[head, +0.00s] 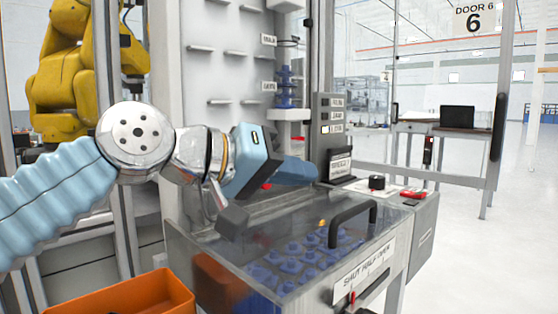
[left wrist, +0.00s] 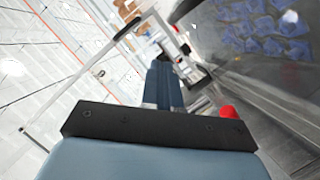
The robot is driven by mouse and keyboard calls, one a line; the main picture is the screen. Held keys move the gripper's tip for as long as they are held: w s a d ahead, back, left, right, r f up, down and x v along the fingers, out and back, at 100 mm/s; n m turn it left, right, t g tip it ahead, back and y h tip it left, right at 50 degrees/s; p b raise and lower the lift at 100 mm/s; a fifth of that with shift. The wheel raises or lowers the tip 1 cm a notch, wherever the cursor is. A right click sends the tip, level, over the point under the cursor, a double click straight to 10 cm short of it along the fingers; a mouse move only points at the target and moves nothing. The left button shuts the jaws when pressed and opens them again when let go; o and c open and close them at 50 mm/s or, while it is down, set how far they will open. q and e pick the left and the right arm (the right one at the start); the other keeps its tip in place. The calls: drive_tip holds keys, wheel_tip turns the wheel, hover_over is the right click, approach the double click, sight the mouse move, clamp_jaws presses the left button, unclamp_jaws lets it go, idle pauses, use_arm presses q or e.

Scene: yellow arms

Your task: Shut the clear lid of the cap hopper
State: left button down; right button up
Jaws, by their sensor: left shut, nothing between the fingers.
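The cap hopper (head: 218,282) stands at the lower middle of the head view, with several blue caps (head: 290,266) inside. Its clear lid (head: 285,222) lies about flat over the caps, with a black handle (head: 352,222) near the front right edge. I cannot tell whether a small gap is left under it. My left gripper (head: 312,173) is shut and empty, above the back of the lid and apart from the handle. In the left wrist view its fingers (left wrist: 163,82) are together, and the caps (left wrist: 262,28) show at upper right. My right gripper is not in view.
An orange bin (head: 120,298) is at lower left. A grey panel with labels (head: 333,130) rises behind the hopper, near the gripper. A yellow robot arm (head: 75,80) stands at upper left. Open floor lies to the right.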

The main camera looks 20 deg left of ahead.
sight(315, 253)
use_arm(q)
drive_tip(key=d+f+m, duration=0.1)
drive_tip(key=s+f+m+y+b, duration=0.1)
drive_tip(key=f, duration=0.1)
drive_tip(key=d+f+b, duration=0.1)
drive_tip(key=shift+s+d+f+m+y, duration=0.35)
drive_tip(key=shift+f+m+y, duration=0.05)
drive_tip(key=shift+s+d+f+m+b, duration=0.1)
drive_tip(key=shift+d+f+m+b, duration=0.05)
drive_tip(key=shift+f+m+b, duration=0.25)
